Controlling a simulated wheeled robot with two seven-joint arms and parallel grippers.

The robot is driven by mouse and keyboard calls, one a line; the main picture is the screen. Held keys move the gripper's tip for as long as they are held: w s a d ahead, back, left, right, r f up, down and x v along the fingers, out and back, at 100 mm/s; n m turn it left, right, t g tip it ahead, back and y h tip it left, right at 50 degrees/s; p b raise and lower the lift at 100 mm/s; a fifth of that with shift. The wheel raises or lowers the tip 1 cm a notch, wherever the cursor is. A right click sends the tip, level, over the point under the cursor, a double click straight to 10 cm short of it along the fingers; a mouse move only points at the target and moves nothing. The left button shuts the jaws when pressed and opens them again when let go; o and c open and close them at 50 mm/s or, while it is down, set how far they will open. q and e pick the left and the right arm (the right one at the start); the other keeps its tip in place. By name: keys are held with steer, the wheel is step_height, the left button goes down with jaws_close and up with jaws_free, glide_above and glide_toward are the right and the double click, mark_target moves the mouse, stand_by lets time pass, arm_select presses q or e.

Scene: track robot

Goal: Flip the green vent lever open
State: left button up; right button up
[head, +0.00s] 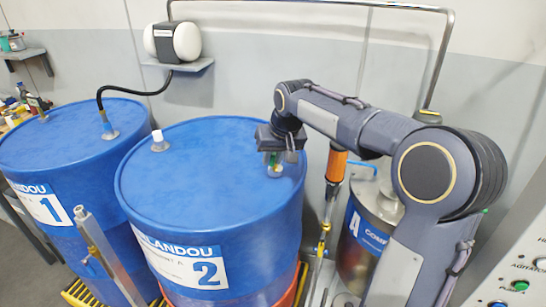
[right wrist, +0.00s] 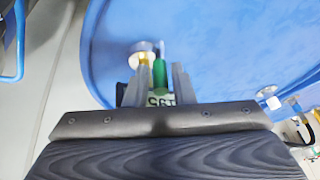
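The green vent lever (right wrist: 159,73) shows in the right wrist view as a short upright green piece beside a brass fitting with a pale round cap (right wrist: 144,56). In the head view only a bit of green shows below the gripper, near the right side of blue drum 2 (head: 205,185). My right gripper (head: 275,163) points down over the drum top at the lever. In the right wrist view its two grey fingers (right wrist: 158,85) stand apart on either side of the lever, with a gap visible. Whether a finger touches it is unclear. My left gripper is not in view.
Blue drum 1 (head: 75,135) with a black hose stands at the left. A white bung (head: 158,141) stands on drum 2's top. An orange-handled tool (head: 336,165) and a steel vessel (head: 372,215) are right of drum 2. A metal bar (head: 105,250) rises in front.

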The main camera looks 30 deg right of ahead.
steer(key=shift+f, duration=0.2)
steer(key=shift+c, duration=0.4)
jaws_close()
steer(key=p, duration=0.1)
steer(key=g+p, duration=0.1)
steer(key=p, duration=0.1)
steer(key=shift+w+a+r+h, duration=0.2)
steer(key=shift+w+r+h, duration=0.1)
steer(key=shift+r, duration=0.1)
steer(key=shift+f+g+p, duration=0.2)
steer(key=shift+g+p, duration=0.1)
steer(key=shift+p, duration=0.25)
steer(key=shift+f, duration=0.1)
steer(key=shift+o, duration=0.4)
jaws_free()
steer(key=shift+w, duration=0.1)
